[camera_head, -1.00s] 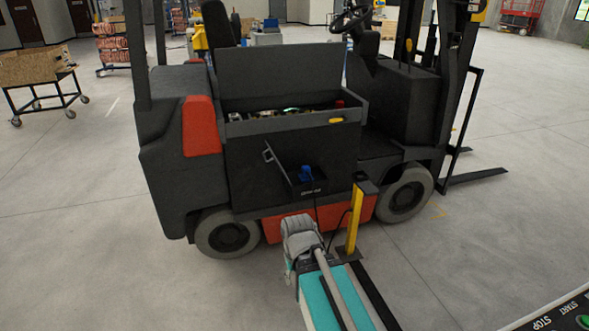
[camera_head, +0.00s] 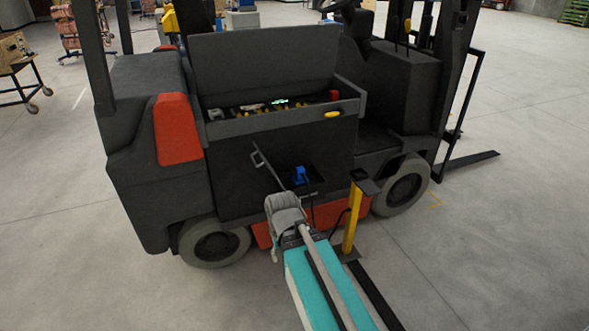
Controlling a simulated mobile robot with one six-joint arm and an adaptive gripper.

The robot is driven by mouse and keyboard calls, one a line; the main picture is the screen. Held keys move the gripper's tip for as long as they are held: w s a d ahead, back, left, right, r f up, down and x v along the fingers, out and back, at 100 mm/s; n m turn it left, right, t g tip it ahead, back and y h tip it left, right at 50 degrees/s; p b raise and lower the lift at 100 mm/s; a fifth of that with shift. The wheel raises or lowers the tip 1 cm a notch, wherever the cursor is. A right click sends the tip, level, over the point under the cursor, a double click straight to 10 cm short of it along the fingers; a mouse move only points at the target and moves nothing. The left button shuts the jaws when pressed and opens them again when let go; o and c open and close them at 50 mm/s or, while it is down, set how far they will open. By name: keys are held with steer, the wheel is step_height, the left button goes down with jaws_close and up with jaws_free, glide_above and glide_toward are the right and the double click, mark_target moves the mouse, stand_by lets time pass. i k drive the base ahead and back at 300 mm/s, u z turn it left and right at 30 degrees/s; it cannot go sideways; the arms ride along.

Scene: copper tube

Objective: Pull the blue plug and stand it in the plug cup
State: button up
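The blue plug (camera_head: 300,176) sits at a dark socket recess in the side of the forklift (camera_head: 240,165). A black cable hangs down below it. A yellow post (camera_head: 352,220) with a dark top piece (camera_head: 364,182) stands on the floor just right of the plug; I cannot tell whether that top piece is the plug cup. My arm reaches up from the bottom of the view, with its grey end part below and left of the plug.
The battery bay above is open. The floor in front at left and right is clear.

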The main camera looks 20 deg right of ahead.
mark_target(300, 172)
steer(key=z, duration=0.25)
steer(key=i, duration=1.15)
steer(key=z, duration=0.3)
